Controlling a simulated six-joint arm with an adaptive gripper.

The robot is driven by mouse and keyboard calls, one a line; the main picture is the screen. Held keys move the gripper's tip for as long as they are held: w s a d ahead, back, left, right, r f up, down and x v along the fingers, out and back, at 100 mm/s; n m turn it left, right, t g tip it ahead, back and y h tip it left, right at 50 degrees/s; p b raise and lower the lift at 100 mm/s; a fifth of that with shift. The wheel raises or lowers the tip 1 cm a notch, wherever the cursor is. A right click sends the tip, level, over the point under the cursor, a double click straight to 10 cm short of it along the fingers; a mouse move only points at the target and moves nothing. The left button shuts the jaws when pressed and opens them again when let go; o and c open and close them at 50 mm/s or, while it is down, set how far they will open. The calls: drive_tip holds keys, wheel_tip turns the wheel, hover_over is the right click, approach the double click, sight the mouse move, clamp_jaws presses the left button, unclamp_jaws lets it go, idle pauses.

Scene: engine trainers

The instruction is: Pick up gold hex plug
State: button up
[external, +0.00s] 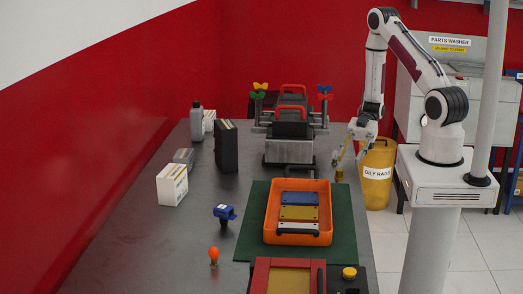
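The gold hex plug appears to be the small gold-coloured piece (339,175) at the right edge of the dark table, beside the engine trainer. My gripper (348,160) points down just above it and slightly to its right. Its two fingers look spread, with nothing visible between them. The left fingertip is close to the top of the gold piece; I cannot tell whether they touch. The piece is too small here to make out its hex shape.
An engine trainer (289,151) stands left of my gripper. A yellow oily-rags bin (378,185) stands beyond the right table edge. A yellow cap (349,273) sits at the front right.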

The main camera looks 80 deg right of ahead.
sight(336, 173)
drive_tip(key=shift+x, duration=1.25)
drive_tip(key=shift+w+a+f, duration=0.1)
drive_tip(key=shift+w+a, duration=0.35)
drive_tip(key=shift+a, duration=0.25)
drive_tip(key=shift+w+a+f, duration=0.1)
drive_tip(key=shift+w+a, duration=0.35)
drive_tip(key=shift+a, duration=0.2)
drive_tip(key=shift+x, duration=1)
clamp_jaws()
